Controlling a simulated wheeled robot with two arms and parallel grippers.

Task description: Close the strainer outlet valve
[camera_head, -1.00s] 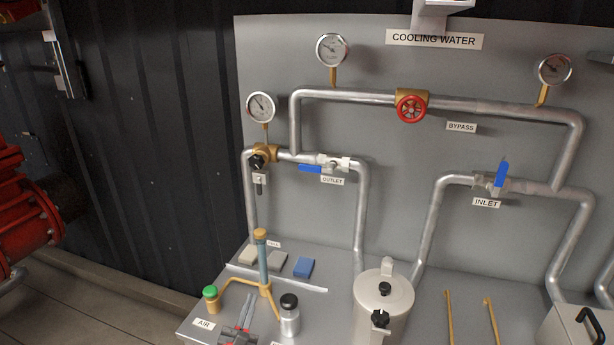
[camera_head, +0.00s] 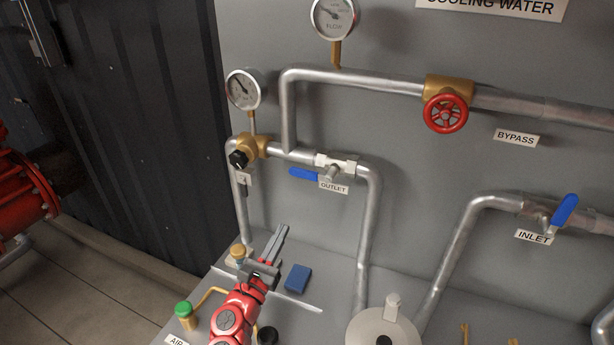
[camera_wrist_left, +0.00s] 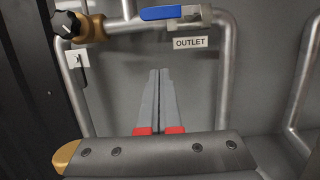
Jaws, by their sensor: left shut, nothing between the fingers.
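The strainer outlet valve (camera_head: 334,166) sits on the silver pipe above the OUTLET label (camera_head: 333,187). Its blue handle (camera_head: 304,174) points left, along the pipe. In the left wrist view the blue handle (camera_wrist_left: 161,13) lies at the top, level, beside the valve body (camera_wrist_left: 193,17). My left gripper (camera_head: 280,232) is below the handle and apart from it. Its two grey fingers are together with nothing between them; in the left wrist view the fingertips (camera_wrist_left: 159,72) point up toward the panel. My right gripper is not in view. The strainer lid (camera_head: 384,330) shows at the bottom.
A brass fitting with a black knob (camera_head: 239,158) and a gauge (camera_head: 243,90) are left of the valve. A red bypass wheel (camera_head: 446,112) and the inlet valve's raised blue handle (camera_head: 565,211) are to the right. A blue block (camera_head: 298,278) lies near my gripper. Panel space below the handle is clear.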

